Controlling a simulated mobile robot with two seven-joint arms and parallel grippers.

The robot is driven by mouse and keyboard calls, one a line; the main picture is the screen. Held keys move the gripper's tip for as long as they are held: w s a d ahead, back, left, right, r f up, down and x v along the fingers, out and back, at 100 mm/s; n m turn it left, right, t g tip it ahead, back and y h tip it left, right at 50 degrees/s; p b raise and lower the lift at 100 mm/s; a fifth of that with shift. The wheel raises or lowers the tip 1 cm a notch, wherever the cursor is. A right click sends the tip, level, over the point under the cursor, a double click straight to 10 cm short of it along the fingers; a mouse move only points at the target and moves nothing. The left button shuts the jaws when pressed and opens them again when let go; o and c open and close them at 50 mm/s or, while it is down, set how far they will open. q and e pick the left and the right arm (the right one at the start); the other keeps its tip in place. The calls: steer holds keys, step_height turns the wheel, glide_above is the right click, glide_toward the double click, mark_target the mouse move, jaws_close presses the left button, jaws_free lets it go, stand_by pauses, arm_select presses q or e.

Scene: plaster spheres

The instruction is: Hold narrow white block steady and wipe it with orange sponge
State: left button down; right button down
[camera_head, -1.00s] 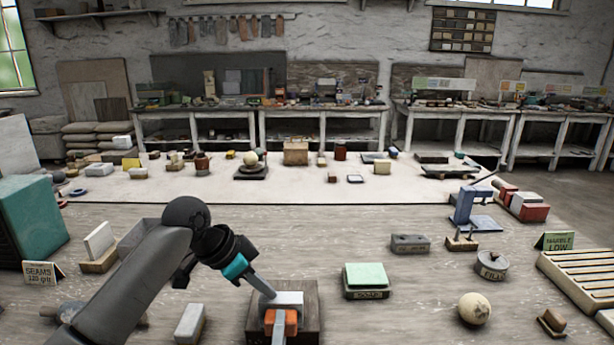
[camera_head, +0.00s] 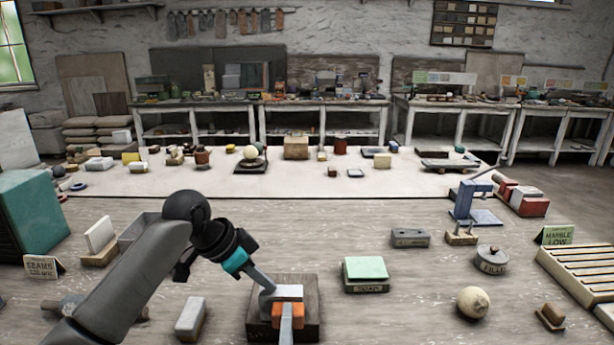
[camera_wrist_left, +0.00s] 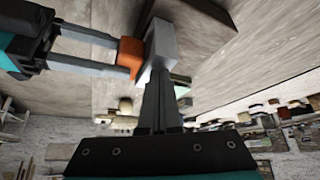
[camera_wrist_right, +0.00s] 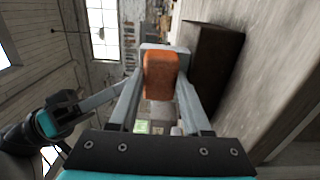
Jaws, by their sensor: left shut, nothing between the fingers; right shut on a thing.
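The narrow white block (camera_head: 290,292) rests on a dark wooden base (camera_head: 284,337) at the front centre. It also shows in the left wrist view (camera_wrist_left: 163,42). My left gripper (camera_head: 268,288) is shut and empty, its fingertips against or very near the block's left side. The orange sponge (camera_head: 292,312) is at the block's near face and appears to touch it. My right gripper (camera_wrist_right: 160,85) is shut on the sponge, which also shows in the right wrist view (camera_wrist_right: 163,72). The sponge hides much of the block there.
A white bar (camera_head: 190,318) lies left of the base. A wooden slatted rack (camera_head: 580,275) is at far right. The table between base and ball is mostly clear.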

arm_select(q)
steer(key=shift+s+f, duration=0.1)
steer(key=shift+f, duration=0.15)
arm_select(e)
steer(key=shift+w+a, duration=0.1)
steer(key=shift+a, duration=0.8)
steer(key=shift+d, duration=1.85)
steer(key=shift+a, duration=0.1)
steer(key=shift+s+a, duration=0.8)
steer(key=shift+a, duration=0.05)
steer(key=shift+s, duration=0.1)
steer(key=shift+s, duration=1.15)
